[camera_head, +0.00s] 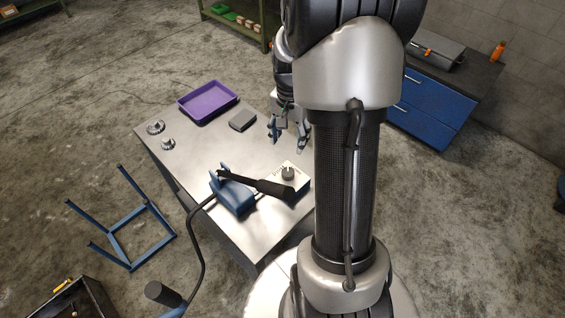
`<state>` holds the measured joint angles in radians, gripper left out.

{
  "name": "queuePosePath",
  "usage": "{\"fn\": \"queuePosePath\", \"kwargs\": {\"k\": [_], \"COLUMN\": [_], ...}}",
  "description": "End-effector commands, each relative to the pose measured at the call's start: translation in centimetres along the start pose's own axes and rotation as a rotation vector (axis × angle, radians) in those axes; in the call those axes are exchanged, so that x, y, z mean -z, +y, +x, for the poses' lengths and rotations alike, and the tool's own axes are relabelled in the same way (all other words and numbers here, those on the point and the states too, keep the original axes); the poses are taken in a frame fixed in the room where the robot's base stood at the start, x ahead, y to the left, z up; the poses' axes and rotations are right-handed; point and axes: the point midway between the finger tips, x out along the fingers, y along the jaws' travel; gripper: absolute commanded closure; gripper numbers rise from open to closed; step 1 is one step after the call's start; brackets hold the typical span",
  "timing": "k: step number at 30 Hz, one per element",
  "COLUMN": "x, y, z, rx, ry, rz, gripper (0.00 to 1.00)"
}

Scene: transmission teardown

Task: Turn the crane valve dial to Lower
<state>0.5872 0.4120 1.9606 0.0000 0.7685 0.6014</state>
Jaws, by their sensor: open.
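The crane valve dial (288,173) is a dark round knob on a light plate (301,179) near the right edge of the metal table. Its pointer direction and labels are too small to read. A black-handled blue device (233,195) sits just left of it, and its black bar reaches across in front of the plate. My gripper (288,143) is open and empty, with its fingers pointing down. It appears above the table, behind the dial in the picture, and apart from it.
On the table (200,180) are a purple tray (207,101), a dark grey box (243,120) and two gears (155,127) at the far left. A blue cabinet (428,112) stands behind on the right. A blue frame (125,235) stands on the floor at left. The table's middle is clear.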

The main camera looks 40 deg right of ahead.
Motion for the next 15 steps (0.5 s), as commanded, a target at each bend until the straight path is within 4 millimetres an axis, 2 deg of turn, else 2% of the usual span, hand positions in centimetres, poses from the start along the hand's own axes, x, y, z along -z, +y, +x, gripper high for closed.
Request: {"fn": "queuePosePath", "kwargs": {"k": [1,15], "x": [-0.1,-0.2], "y": [0.1,0.1], "z": [1.3,11.5], "rx": [-0.003,-0.003], "ry": [-0.004,-0.004], "rz": [-0.001,-0.003], "gripper": [0.45,0.45]}}
